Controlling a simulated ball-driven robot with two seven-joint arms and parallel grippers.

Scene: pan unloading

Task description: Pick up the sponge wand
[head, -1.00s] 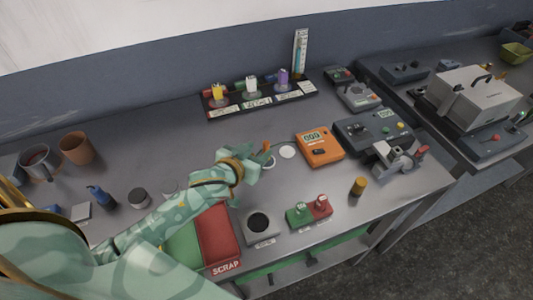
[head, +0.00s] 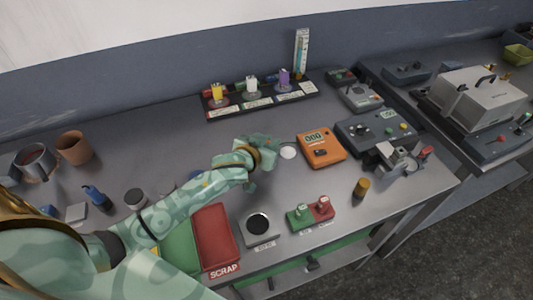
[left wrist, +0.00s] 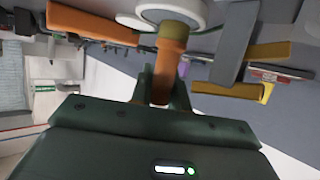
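The sponge wand's likely handle, an orange-brown cylinder (left wrist: 168,60), shows in the left wrist view, pointing toward the palm. A pale round disc lies behind its far end. My left gripper (left wrist: 166,88) has a dark finger on each side of the handle, very close to it. I cannot tell whether both fingers press on it. In the head view my left gripper (head: 265,164) is low over the middle of the bench and hides the handle and any sponge. My right gripper is not in view.
An orange meter (head: 320,148) and a white disc (head: 288,152) lie right of the gripper. A red scrap mat (head: 216,238), a grey device with a dark round top (head: 258,227) and a green-red block (head: 311,212) are in front. A labelled rack (head: 258,101) stands behind.

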